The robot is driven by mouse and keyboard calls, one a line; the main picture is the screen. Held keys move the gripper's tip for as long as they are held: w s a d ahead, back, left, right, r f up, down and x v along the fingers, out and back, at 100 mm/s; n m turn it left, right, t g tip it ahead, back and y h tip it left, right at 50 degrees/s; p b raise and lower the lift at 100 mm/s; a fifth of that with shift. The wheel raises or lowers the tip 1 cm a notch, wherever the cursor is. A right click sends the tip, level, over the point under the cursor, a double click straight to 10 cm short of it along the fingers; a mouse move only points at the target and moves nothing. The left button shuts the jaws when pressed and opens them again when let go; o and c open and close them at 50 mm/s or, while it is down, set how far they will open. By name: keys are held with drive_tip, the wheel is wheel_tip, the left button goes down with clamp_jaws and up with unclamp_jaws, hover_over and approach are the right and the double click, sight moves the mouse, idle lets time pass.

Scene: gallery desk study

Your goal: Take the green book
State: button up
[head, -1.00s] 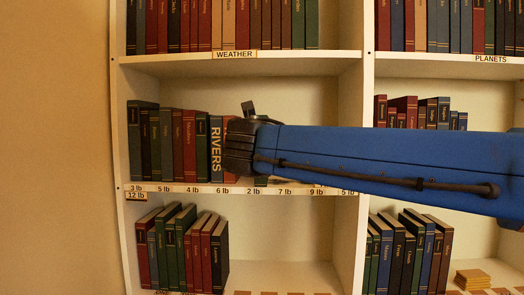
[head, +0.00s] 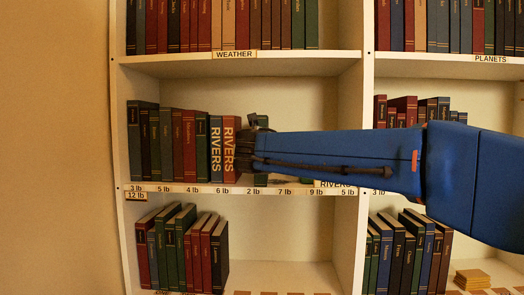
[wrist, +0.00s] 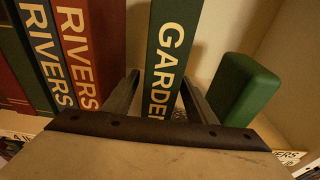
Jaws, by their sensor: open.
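A green book with "GARDEN" lettering on its spine (wrist: 166,45) stands upright in the wrist view. My gripper (wrist: 160,84) is open, with one finger on each side of this book's spine; I cannot tell whether either finger touches it. A second green block-like thing (wrist: 245,92), perhaps another book, stands to its right, with no lettering showing. In the head view my gripper (head: 250,140) is at the middle shelf, just right of the red RIVERS book (head: 230,145). A green book (head: 261,180) shows partly below it, mostly hidden by my arm.
A blue RIVERS book (head: 215,150) and a row of dark books (head: 165,145) stand to the left. The shelf edge (head: 215,190) carries weight labels. A divider (head: 350,100) bounds the bay on the right. Free room shows above the books.

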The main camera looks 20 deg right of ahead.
drive_tip(key=x, duration=0.3)
drive_tip(key=shift+w, duration=0.3)
drive_tip(key=shift+c, duration=0.7)
clamp_jaws()
drive_tip(key=shift+s+r, duration=0.1)
drive_tip(key=shift+s+r, duration=0.1)
drive_tip(key=shift+r, duration=0.1)
wheel_tip(320, 180, up, 6)
drive_tip(key=f+v, duration=0.3)
drive_tip(key=v, duration=1.6)
drive_tip(key=shift+s+a+r, duration=0.15)
drive_tip(key=shift+s+r, duration=0.05)
drive_tip(key=shift+s, duration=0.25)
